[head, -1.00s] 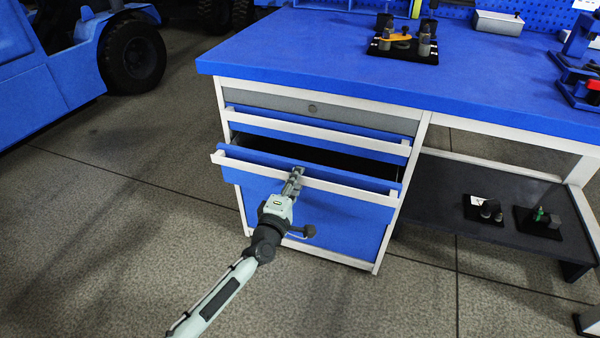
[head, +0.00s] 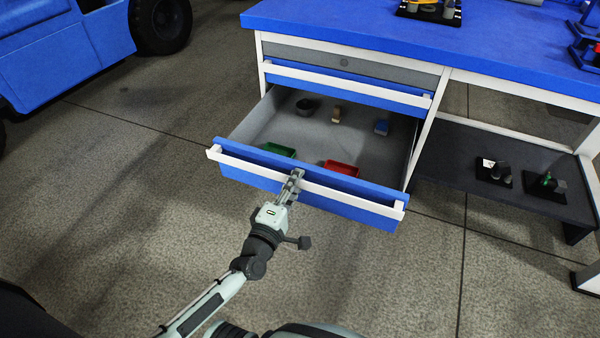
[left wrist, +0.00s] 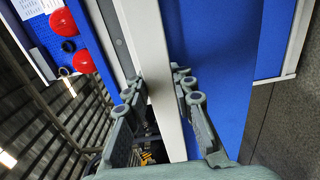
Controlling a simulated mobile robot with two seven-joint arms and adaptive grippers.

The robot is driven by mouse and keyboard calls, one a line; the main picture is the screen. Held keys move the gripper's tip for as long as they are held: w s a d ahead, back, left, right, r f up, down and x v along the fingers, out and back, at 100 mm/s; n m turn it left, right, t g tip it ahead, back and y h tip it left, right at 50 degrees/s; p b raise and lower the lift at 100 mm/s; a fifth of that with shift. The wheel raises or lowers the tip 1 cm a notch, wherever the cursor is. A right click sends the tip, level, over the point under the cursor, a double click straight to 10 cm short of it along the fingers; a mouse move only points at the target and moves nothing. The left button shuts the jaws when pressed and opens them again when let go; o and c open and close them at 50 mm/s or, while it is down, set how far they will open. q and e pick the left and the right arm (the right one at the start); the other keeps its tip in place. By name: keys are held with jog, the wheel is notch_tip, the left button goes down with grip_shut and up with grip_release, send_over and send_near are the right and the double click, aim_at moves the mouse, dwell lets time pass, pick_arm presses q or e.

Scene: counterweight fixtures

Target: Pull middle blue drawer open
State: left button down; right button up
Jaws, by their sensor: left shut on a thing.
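The middle blue drawer (head: 345,207) is pulled well out of the cabinet under the workbench, with its inside showing. A white handle bar (head: 345,191) runs along its front. My left gripper (head: 295,175) is shut on this handle, a little left of its middle. In the left wrist view the pale handle bar (left wrist: 160,75) lies between the two fingers of the gripper (left wrist: 160,90). My right gripper is not in view.
The upper blue drawer (head: 345,86) and the grey top drawer (head: 350,64) are closed. The blue bench top (head: 400,42) is above them. A dark low shelf (head: 460,178) at right holds small fixtures. A blue vehicle (head: 70,60) stands at the left. Open floor surrounds the arm.

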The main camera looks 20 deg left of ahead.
pick_arm(q)
jog(key=shift+s, duration=0.55)
jog(key=c, duration=1.3)
grip_release()
jog(key=shift+o, duration=0.4)
jog(key=shift+r, duration=0.1)
